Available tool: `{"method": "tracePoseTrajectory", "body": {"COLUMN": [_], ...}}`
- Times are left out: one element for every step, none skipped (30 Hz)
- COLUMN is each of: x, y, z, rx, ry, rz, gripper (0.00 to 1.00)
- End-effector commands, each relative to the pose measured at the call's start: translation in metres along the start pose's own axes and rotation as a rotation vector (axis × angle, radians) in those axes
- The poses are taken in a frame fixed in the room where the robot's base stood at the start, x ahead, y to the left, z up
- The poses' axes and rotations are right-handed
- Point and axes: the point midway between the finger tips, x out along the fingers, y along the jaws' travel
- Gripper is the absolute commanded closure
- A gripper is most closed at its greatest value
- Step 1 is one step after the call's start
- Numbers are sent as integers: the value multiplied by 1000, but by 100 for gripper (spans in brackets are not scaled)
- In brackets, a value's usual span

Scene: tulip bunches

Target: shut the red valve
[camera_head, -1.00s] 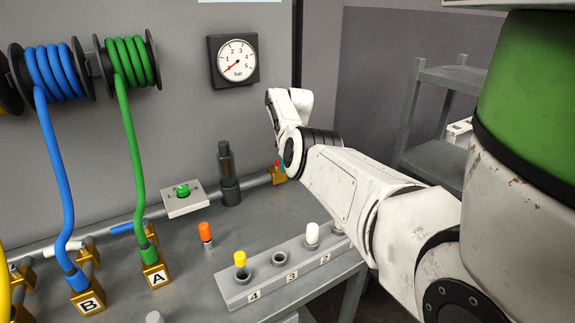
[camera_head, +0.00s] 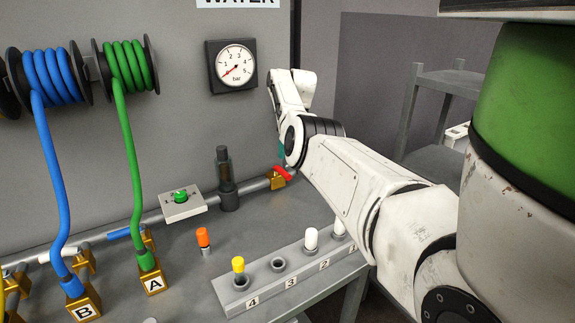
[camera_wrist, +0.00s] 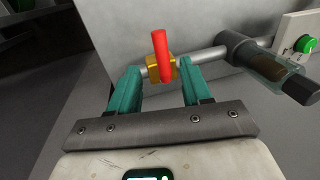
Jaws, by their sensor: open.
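The red valve has a red bar handle (camera_wrist: 161,50) on a brass body (camera_wrist: 152,72), set on a grey pipe. In the wrist view the handle lies across the pipe. In the head view the red handle (camera_head: 282,173) shows at the pipe's right end, beside my white arm. My gripper (camera_wrist: 160,68) is open, with one teal finger on each side of the valve in the wrist view. Nothing is held between the fingers. I cannot tell how far the fingertips are from the handle. In the head view a teal finger shows just above the handle, the rest hidden by my arm.
A dark upright cylinder (camera_head: 226,180) and a plate with a green knob (camera_head: 180,197) stand left of the valve. A pressure gauge (camera_head: 232,66) hangs on the wall above. A numbered block (camera_head: 290,275) with pegs and an orange-capped peg (camera_head: 203,238) are in front.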

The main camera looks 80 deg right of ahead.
Motion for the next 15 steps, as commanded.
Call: {"method": "tracePoseTrajectory", "body": {"x": [-10, -14, -20, -25, -28, -32, -34, -36, -38, -39, -40, -41, -41, -41, -41], "y": [1, 1, 1, 1, 1, 0, 0, 0, 0, 0, 0, 0, 0, 0, 0], "z": [0, 0, 0, 0, 0, 0, 0, 0, 0, 0, 0, 0, 0, 0, 0], "rx": [0, 1, 0, 0, 0, 0, 0, 0, 0, 0, 0, 0, 0, 0, 0], "ry": [1, 1, 1, 1, 0, -1, -1, -1, -2, -2, -2, -2, -2, -2, -2], "rz": [1, 1, 1, 1, 1, 1, 1, 1, 0, 0, 0, 0, 0, 0, 0], "gripper": [52, 52, 52, 52, 52, 52, 52, 52, 52, 52, 52, 52, 52, 52, 52]}}
